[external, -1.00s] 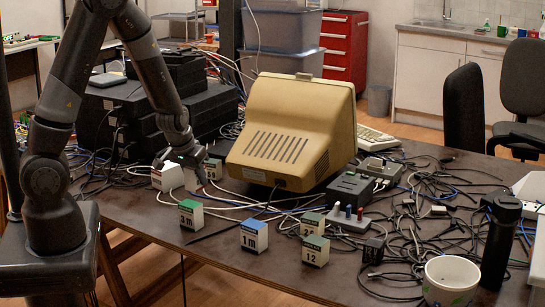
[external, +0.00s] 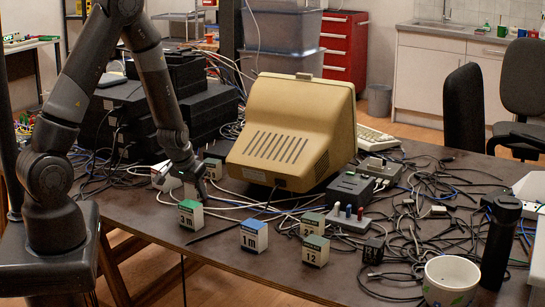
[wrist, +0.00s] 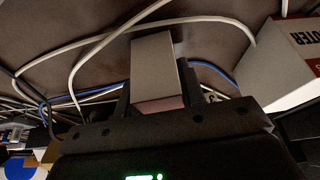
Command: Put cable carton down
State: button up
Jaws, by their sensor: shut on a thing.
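My gripper (external: 198,192) is low over the table, just behind the green-topped carton (external: 190,215). In the wrist view its fingers are shut on a plain pale cable carton (wrist: 155,70). The held carton shows only as a pale patch between the fingers in the external view, mostly hidden by my gripper. Whether it touches the table, I cannot tell.
A blue-topped carton (external: 254,236) and the carton marked 12 (external: 315,251) stand farther right. Loose white cables (external: 235,205) and the beige monitor (external: 285,130) are close.

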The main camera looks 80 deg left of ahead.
jog(key=shift+f, duration=0.1)
jog(key=o, duration=1.1)
jog(key=shift+c, duration=0.2)
jog(key=v, duration=1.2)
jog(key=shift+d+r, duration=0.1)
jog(key=shift+r, duration=0.1)
